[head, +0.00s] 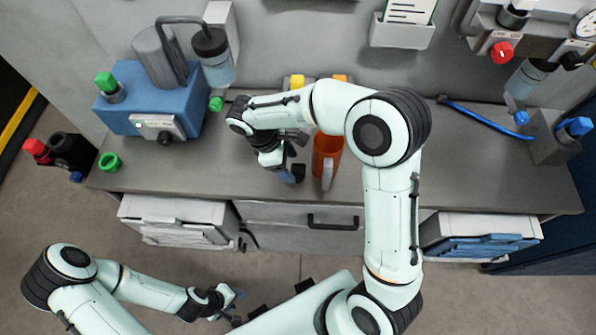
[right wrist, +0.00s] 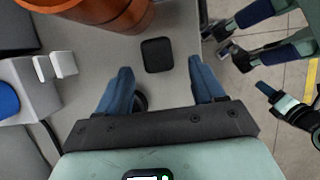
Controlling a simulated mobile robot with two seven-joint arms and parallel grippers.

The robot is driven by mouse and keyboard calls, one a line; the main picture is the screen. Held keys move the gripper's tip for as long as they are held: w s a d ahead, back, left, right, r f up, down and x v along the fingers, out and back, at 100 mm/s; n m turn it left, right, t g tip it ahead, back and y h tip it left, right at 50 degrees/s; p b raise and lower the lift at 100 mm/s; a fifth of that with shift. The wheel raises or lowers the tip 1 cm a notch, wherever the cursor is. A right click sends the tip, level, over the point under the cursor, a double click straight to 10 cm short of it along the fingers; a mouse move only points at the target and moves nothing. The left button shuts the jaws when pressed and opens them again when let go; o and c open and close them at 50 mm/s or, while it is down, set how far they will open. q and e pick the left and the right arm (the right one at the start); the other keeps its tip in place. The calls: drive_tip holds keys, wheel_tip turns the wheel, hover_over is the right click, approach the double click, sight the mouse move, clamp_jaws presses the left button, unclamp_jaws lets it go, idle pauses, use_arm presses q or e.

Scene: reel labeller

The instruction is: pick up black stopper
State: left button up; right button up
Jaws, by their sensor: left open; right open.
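In the right wrist view a small black rounded-square piece (right wrist: 157,55) lies on the grey worktop, just beyond and between my right fingertips. A dark round thing (right wrist: 141,100) shows partly behind the left-hand finger. I cannot tell for certain which of the two is the black stopper. My right gripper (right wrist: 161,72) is open, blue fingers apart with nothing between them. In the head view my right gripper (head: 297,156) hangs over the worktop left of an orange mug, and my arm hides part of that area. My left gripper (head: 236,305) is open and empty, away from the worktop.
The orange mug (head: 326,158) stands close beside my right gripper; it also shows in the wrist view (right wrist: 110,12). A blue machine (head: 133,93) stands at the left, with a green ring (head: 109,162) near the edge. A blue tool (head: 485,116) lies at right. The worktop's right front is clear.

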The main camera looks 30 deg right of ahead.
sight(294, 168)
drive_tip(key=shift+d+x, duration=0.2)
drive_tip(key=shift+x, duration=2.55)
use_arm(q)
drive_tip(key=shift+f, duration=0.15)
use_arm(e)
drive_tip(key=shift+r, duration=0.1)
drive_tip(key=c, duration=1)
drive_tip(key=shift+c, duration=0.3)
use_arm(q)
drive_tip(key=w+r+p, duration=0.2)
drive_tip(key=r, duration=0.1)
drive_tip(key=shift+w, duration=0.35)
use_arm(e)
wheel_tip(294, 168, up, 20)
